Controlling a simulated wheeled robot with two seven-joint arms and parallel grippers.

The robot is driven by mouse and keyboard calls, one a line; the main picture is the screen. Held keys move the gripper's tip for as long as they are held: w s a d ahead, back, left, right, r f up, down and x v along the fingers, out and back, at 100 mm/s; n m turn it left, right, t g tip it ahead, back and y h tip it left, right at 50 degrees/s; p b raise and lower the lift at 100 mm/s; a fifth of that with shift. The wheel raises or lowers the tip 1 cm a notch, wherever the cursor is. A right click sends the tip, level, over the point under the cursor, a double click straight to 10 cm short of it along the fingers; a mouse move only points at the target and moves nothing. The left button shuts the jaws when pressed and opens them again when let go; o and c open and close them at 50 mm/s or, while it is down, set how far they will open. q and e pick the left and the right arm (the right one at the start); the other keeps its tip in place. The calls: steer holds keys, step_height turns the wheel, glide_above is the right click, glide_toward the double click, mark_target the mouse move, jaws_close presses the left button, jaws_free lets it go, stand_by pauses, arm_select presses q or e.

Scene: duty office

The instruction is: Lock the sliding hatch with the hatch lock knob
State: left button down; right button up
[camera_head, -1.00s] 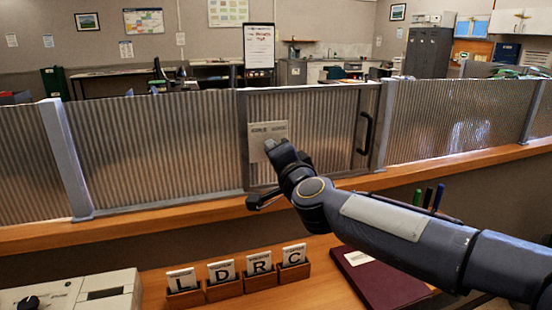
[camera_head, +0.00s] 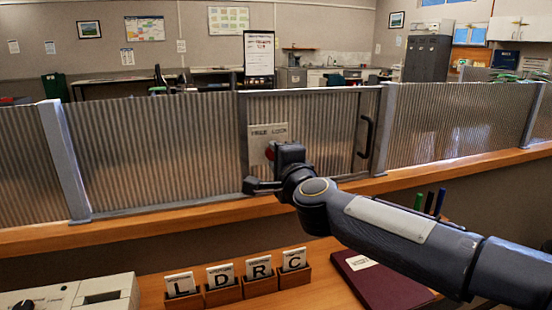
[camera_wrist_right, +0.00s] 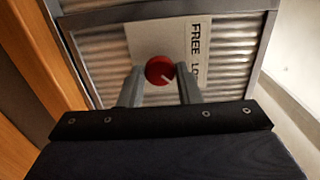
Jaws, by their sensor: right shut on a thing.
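The sliding hatch (camera_head: 325,125) is a ribbed translucent panel in a grey frame with a black handle (camera_head: 366,137) at its right. My right gripper (camera_wrist_right: 160,80) is shut on the knob, one finger each side. My left gripper is out of view.
A wooden ledge (camera_head: 160,224) runs below the screens. On the desk below stand several lettered card holders (camera_head: 232,290), a dark red folder (camera_head: 378,278), pens (camera_head: 430,201) and a pale device (camera_head: 95,290) at the left.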

steer(key=o, duration=1)
steer(key=shift+c, duration=0.2)
steer(key=v, duration=0.7)
steer(key=shift+s, duration=0.35)
steer(key=shift+d, duration=0.1)
steer(key=s+d+f+n+g+y+p, duration=0.2)
steer(key=s+d+n+g+p, duration=0.1)
steer(key=s+d+n, duration=0.4)
steer(key=s+d+f+n+g+h+p, duration=0.2)
steer(key=s+d+f+n+g, duration=0.1)
steer(key=s+f, duration=0.6)
steer(key=s+d+f+n+g+h+p, duration=0.1)
steer(key=s+d+f+g, duration=0.4)
steer(key=s, duration=0.8)
step_height(320, 180, down, 4)
steer(key=d+n+p, duration=0.1)
steer(key=d, duration=0.2)
steer(key=shift+s+n+g+h, duration=0.3)
steer(key=shift+s+n+h, duration=0.05)
steer(key=shift+n+h, duration=0.05)
